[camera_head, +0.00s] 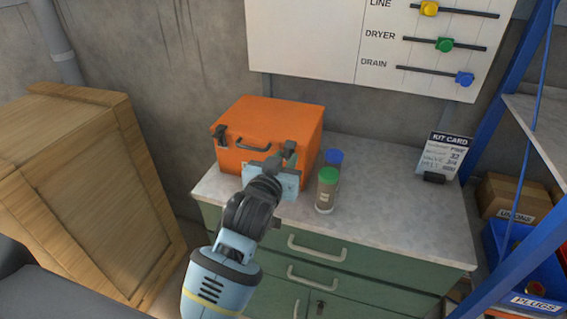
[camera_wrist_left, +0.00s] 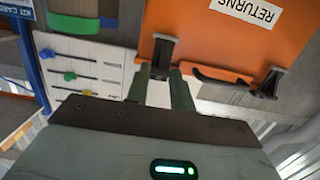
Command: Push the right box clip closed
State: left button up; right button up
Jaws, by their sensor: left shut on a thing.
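The orange box (camera_head: 268,125) stands on the bench with its lid down. It also shows in the left wrist view (camera_wrist_left: 225,35), with a RETURNS label. The right box clip (camera_head: 290,148) is a dark clip at the right of the box's front, also seen in the left wrist view (camera_wrist_left: 162,54). My left gripper (camera_head: 283,163) is at this clip, its fingers (camera_wrist_left: 163,88) shut on the clip's end. I cannot tell whether the clip is fully flat. The left clip (camera_head: 220,134) lies across the seam, past the black handle (camera_head: 254,145). My right gripper is out of view.
The bench top (camera_head: 400,205) is clear further right, up to the kit card (camera_head: 443,155). A wooden crate (camera_head: 85,190) stands at the left.

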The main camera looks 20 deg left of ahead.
pick_arm(q)
jog(key=shift+w+r+g, duration=0.35)
jog(key=shift+w+g, duration=0.05)
jog(key=shift+g, duration=0.5)
jog(key=shift+w+r+g, duration=0.35)
jog(key=shift+w+g, duration=0.05)
jog(key=shift+g, duration=0.5)
jog(key=o, duration=1)
jog(key=shift+v, duration=3.9)
